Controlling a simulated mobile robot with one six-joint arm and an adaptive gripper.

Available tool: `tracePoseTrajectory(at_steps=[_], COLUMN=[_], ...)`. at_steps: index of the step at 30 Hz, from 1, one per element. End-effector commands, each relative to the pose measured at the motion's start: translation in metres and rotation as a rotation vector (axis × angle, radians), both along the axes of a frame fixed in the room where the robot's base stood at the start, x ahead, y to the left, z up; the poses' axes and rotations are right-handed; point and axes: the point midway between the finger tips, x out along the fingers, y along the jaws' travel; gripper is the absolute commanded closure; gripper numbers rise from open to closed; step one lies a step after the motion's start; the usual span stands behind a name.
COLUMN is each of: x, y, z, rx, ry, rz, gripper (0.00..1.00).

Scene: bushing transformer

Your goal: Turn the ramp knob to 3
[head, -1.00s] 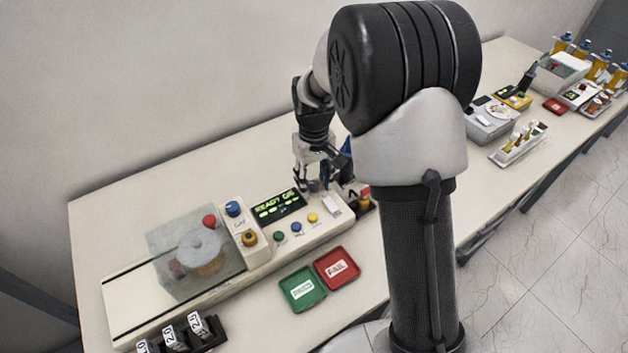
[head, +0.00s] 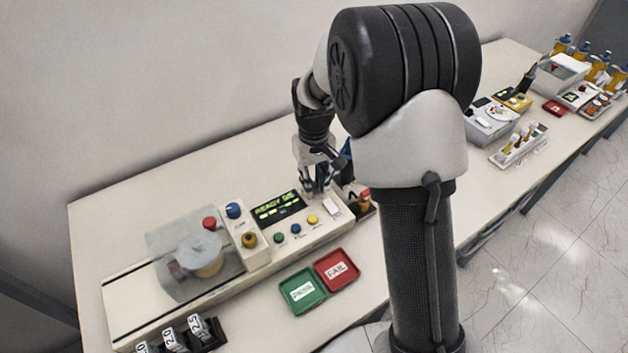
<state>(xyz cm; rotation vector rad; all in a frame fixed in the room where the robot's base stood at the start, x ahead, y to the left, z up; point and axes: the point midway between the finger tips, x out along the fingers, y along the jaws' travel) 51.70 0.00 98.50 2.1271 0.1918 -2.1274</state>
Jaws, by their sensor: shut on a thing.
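The tester panel (head: 300,240) is a cream console with a lit green display (head: 278,206) whose text begins "READY". My gripper (head: 316,191) points down at the panel's right end, just right of the display. Its fingers are shut on what appears to be the ramp knob. The knob is hidden by the fingers, so its pointer and number cannot be read. Green (head: 281,238), blue (head: 296,229) and yellow (head: 312,219) buttons lie in front of the display, left of the gripper.
A blue knob (head: 233,210), a red button (head: 209,223) and a yellow knob (head: 249,240) sit left of the display. A transparent chamber (head: 185,275) is further left. Green (head: 303,293) and red (head: 337,268) trays lie in front. Small bottles (head: 363,199) stand close right of the gripper.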

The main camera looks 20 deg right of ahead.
Motion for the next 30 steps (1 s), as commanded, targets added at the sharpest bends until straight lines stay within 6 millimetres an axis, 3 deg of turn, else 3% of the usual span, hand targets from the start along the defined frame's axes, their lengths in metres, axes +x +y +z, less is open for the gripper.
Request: tracePoseTrajectory(at_steps=[11,30], x=[0.0001,0.0003], y=[0.0,0.0], z=[0.0018,0.0021], rx=[0.0,0.0], ry=[0.0,-0.001], rz=[-0.143,-0.723], gripper=[1.0,1.0])
